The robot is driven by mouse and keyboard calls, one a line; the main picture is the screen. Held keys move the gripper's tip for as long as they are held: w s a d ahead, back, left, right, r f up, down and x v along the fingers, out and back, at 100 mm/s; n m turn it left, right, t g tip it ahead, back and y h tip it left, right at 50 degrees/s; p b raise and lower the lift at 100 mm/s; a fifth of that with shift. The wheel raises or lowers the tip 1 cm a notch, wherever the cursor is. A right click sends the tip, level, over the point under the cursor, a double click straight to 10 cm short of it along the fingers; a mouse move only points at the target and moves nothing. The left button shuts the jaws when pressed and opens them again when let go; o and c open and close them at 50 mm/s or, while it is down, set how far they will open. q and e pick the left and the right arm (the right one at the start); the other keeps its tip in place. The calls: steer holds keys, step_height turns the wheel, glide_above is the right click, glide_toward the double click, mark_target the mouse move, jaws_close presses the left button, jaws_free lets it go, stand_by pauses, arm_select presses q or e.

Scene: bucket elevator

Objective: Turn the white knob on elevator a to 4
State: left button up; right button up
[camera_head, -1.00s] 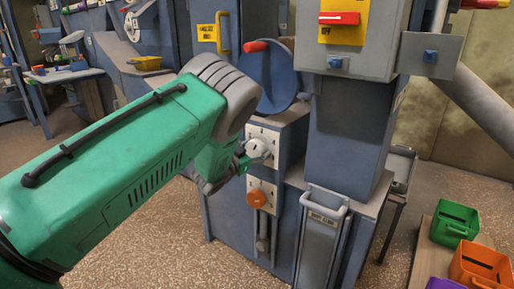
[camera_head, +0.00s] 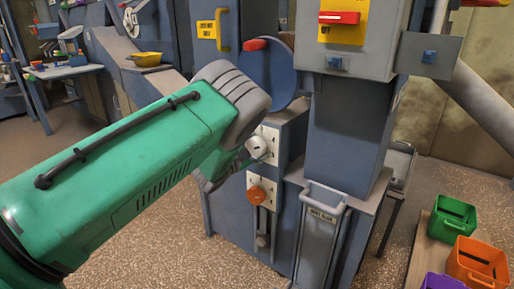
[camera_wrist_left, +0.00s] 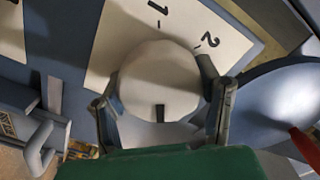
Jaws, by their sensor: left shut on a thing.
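The white knob (camera_head: 257,147) sits on a pale plate (camera_head: 271,134) on the blue-grey machine, just right of my left gripper (camera_head: 242,160) in the head view. In the wrist view the knob (camera_wrist_left: 158,75) is round, with a dark mark near its lower edge. My left gripper (camera_wrist_left: 163,112) has a finger on each side of it and is shut on it. The numbers 1 and 2 show on the plate (camera_wrist_left: 120,45) above the knob; other numbers are hidden or out of view. My right gripper is not in view.
An orange knob (camera_head: 257,195) is on a second plate below, with a slotted lever under it. A blue disc (camera_head: 268,82) with a red handle (camera_head: 256,44) is above. Green (camera_head: 453,218) and orange (camera_head: 478,262) bins stand at the right. Speckled floor is open at lower left.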

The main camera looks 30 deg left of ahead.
arm_select(q)
steer(key=shift+s+f, duration=0.1)
steer(key=shift+f, duration=0.25)
steer(key=o, duration=0.9)
steer(key=shift+o, duration=1.3)
steer(key=shift+r, duration=0.15)
steer(key=shift+s, duration=0.35)
steer(key=s, duration=1.1)
steer(key=shift+a, duration=0.45)
